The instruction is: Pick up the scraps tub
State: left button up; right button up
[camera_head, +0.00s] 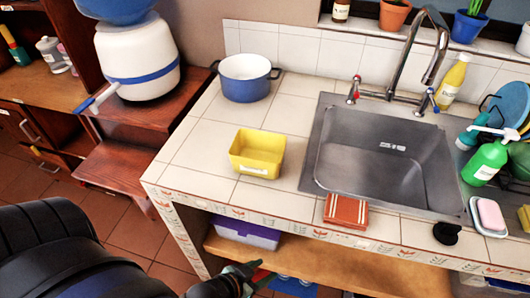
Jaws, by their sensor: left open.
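A yellow rectangular tub (257,153) with a small white label on its front stands upright on the tiled counter, left of the sink. It looks like the scraps tub, though its label is too small to read. My left gripper (258,274) is at the bottom of the view, below the counter's front edge and in front of the lower shelf. It is open and apart from the tub. Part of it is cut off by the frame. My right gripper does not show.
A blue and white pot (246,78) stands behind the tub. The steel sink (372,165) with its tap lies to the right. A folded orange cloth (346,211) lies at the front edge. A purple-and-white box (247,231) sits on the lower shelf. Counter around the tub is clear.

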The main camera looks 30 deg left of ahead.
aim_at(257, 153)
jog(key=k+j+z, duration=0.15)
jog(key=j, duration=0.15)
jog(key=j+z, duration=0.15)
jog(key=j, duration=0.15)
jog(key=k+j+z, duration=0.15)
jog(key=k+j, duration=0.1)
jog(key=j, duration=0.2)
jog(key=k+j, duration=0.15)
jog(key=j, duration=0.2)
jog(key=k+j+z, duration=0.1)
jog(key=j, duration=0.2)
